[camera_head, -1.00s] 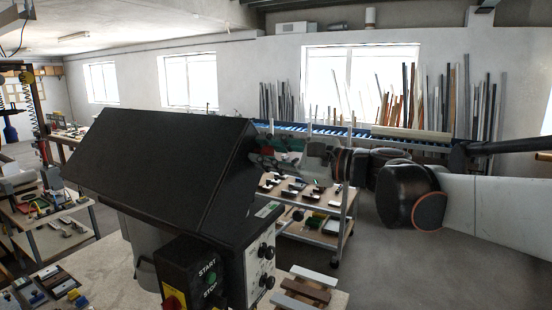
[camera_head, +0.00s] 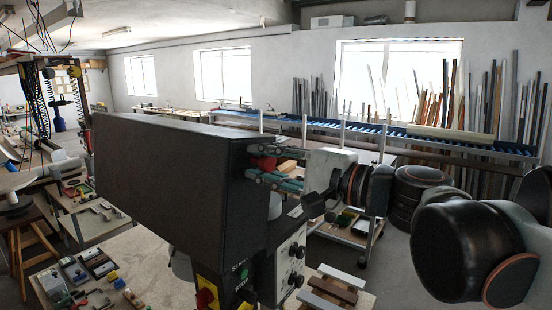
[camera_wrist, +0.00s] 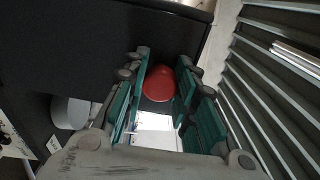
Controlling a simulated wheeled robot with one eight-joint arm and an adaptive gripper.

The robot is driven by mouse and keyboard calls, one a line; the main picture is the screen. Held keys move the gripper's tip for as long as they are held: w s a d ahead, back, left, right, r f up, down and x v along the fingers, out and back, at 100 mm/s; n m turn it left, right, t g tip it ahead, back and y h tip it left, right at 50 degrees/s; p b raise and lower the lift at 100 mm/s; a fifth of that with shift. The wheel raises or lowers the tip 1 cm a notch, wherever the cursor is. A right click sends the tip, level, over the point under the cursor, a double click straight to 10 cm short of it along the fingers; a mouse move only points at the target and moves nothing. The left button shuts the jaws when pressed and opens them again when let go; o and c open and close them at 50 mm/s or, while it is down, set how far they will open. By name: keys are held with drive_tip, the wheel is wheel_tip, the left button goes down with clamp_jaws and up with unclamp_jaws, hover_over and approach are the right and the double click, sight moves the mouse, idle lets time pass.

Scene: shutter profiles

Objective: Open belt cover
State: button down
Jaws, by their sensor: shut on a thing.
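The belt cover (camera_head: 160,165) is a large dark box on top of the machine, in the left middle of the head view. A red knob (camera_head: 263,163) sits on its right end face. My gripper (camera_head: 268,172) reaches in from the right with teal finger pads at that face. In the wrist view my gripper (camera_wrist: 162,72) has its pads on both sides of the red knob (camera_wrist: 158,88) and is shut on it. The cover's dark face fills the upper left there. The cover's lower edge stands apart from the machine body, with a rounded grey part (camera_head: 276,206) showing below.
The control box has a green START button (camera_head: 243,271) and a red knob on yellow (camera_head: 205,297). A panel with black dials (camera_head: 292,265) is beside it. Behind stand a cart (camera_head: 358,243) and a blue roller rack (camera_head: 460,143). A wooden stool (camera_head: 22,215) is at the far left.

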idle(0.4)
drive_tip(key=c, duration=1.3)
unclamp_jaws()
drive_tip(key=shift+s, duration=0.1)
drive_tip(key=v, duration=1.1)
drive_tip(key=shift+s+d, duration=0.2)
drive_tip(key=shift+d, duration=0.15)
